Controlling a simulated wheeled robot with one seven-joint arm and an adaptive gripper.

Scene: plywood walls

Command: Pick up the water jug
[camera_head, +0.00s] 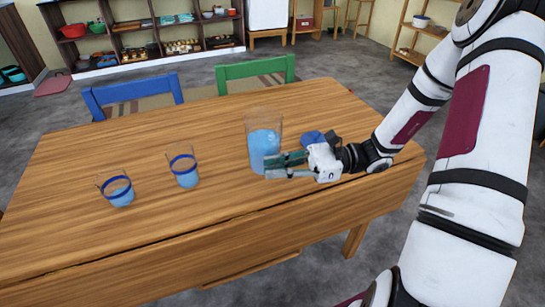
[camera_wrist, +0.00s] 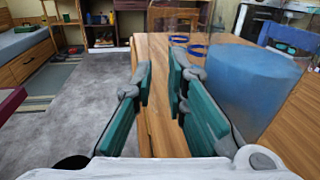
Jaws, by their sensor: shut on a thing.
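The water jug (camera_head: 264,145) is a clear, upright vessel with blue water, standing on the wooden table. In the wrist view the jug (camera_wrist: 252,90) is large at the right, beside the right-hand finger. My gripper (camera_head: 283,166) is at the jug's near right side in the head view, its teal fingers level with the jug's lower part. In the wrist view my gripper (camera_wrist: 161,75) has a narrow gap between its fingers.
A blue object (camera_head: 313,136) lies behind my gripper. A blue chair (camera_head: 133,91) and a green chair (camera_head: 255,68) stand at the table's far side.

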